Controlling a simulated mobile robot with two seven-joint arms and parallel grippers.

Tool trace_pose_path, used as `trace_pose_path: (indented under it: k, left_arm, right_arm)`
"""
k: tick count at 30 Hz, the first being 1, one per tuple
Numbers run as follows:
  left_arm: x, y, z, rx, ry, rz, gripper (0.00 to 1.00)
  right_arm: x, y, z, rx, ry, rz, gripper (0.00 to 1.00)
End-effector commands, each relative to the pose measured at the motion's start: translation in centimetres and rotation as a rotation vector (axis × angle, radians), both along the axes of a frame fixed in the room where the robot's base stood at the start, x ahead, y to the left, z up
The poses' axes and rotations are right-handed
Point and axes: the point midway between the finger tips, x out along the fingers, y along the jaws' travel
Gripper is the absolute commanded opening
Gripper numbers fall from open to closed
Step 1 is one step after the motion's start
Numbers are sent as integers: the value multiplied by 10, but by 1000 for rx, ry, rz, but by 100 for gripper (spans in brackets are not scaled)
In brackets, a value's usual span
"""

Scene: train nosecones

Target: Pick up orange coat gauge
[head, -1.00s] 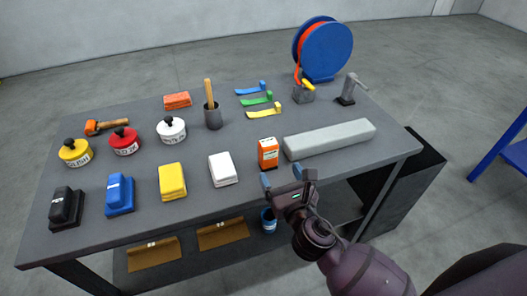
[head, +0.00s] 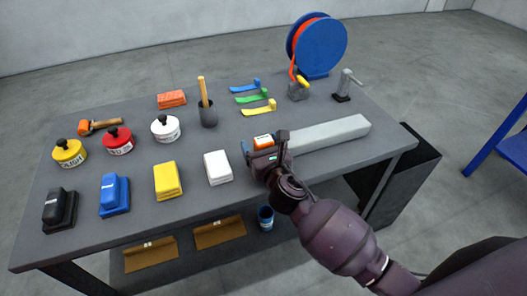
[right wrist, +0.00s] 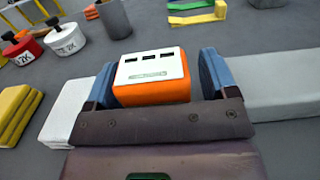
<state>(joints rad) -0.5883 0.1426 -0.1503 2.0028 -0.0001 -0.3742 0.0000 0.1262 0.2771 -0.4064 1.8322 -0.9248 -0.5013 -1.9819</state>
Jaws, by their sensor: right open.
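The orange coat gauge (head: 263,142) is a small upright box with a white top face, standing on the grey table near its front edge. In the right wrist view the gauge (right wrist: 151,90) sits between the two blue fingertips of my right gripper (right wrist: 156,80). The jaws are open, with a narrow gap at the right side of the gauge; whether the left finger touches it I cannot tell. In the head view my right gripper (head: 267,150) covers the gauge's lower part. My left gripper is not in view.
A long grey block (head: 325,133) lies just right of the gauge. A white block (head: 217,168) is close on the left, with a yellow block (head: 167,180) beyond it. A dark cup (head: 208,114) and coloured strips (head: 258,107) stand behind. A blue hose reel (head: 318,48) is at the back.

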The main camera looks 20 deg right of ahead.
Motion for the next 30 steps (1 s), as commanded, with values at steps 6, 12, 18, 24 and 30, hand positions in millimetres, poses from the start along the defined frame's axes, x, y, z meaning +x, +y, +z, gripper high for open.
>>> trace_pose_path:
  k: [6,12,18,24,30]
  left_arm:
    - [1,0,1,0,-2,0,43]
    - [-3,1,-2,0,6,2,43]
    - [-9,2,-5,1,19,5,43]
    - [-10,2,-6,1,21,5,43]
    - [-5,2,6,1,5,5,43]
  right_arm:
    - [0,0,0,0,0,0,77]
    - [0,0,0,0,0,0,47]
    - [0,0,0,0,-1,0,21]
    - [0,0,1,0,-2,0,21]
    - [1,0,21,-1,-8,2,21]
